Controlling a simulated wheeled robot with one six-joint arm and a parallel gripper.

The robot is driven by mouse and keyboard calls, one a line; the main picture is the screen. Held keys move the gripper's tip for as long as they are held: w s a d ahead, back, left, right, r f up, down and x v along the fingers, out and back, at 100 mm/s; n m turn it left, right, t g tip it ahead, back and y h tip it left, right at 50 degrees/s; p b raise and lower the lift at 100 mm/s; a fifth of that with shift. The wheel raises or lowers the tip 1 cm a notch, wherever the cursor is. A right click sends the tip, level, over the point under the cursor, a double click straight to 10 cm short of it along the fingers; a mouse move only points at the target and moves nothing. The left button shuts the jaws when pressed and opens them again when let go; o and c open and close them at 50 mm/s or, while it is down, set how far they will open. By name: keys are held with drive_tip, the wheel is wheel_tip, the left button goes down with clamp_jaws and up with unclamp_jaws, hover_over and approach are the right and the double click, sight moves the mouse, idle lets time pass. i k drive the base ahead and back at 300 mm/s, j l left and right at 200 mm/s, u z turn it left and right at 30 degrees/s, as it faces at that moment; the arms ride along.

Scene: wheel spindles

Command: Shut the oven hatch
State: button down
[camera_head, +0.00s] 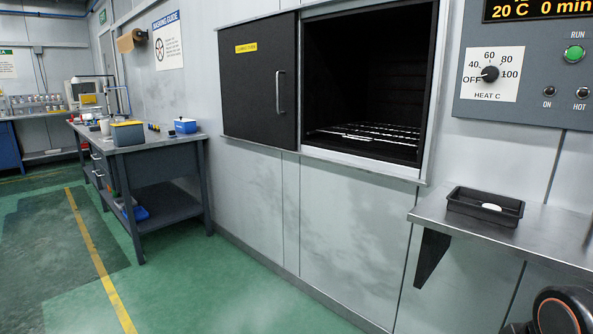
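The oven hatch (259,82) is a dark sliding panel with a yellow label and a vertical silver handle (281,92) near its right edge. It stands at the left of the oven opening (365,75), which is uncovered. A wire rack (375,133) lies inside the dark oven, and no item shows clearly on it. My gripper is not in view; only a dark rounded part with an orange ring, which seems to be of my arm, shows at the bottom right corner.
A metal shelf (437,213) juts from the wall right of the oven, with a black tray (484,207) holding a white piece. A control panel (527,70) hangs above it. A workbench (150,143) stands at the left. The green floor (210,285) before the oven is clear.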

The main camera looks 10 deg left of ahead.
sight(258, 59)
drive_tip(key=i+j, duration=0.25)
drive_tip(key=j, duration=0.2)
drive_tip(key=i+j, duration=0.25)
drive_tip(key=j, duration=0.2)
drive_tip(key=i+j, duration=0.25)
drive_tip(key=j, duration=0.2)
drive_tip(key=i+j, duration=0.25)
drive_tip(key=j, duration=0.2)
drive_tip(key=i+j, duration=0.25)
drive_tip(key=j, duration=0.2)
drive_tip(key=i+j, duration=0.25)
drive_tip(key=j, duration=0.2)
drive_tip(key=i+j, duration=0.25)
drive_tip(key=j, duration=0.2)
drive_tip(key=i+j, duration=0.25)
drive_tip(key=j, duration=0.2)
drive_tip(key=z, duration=0.05)
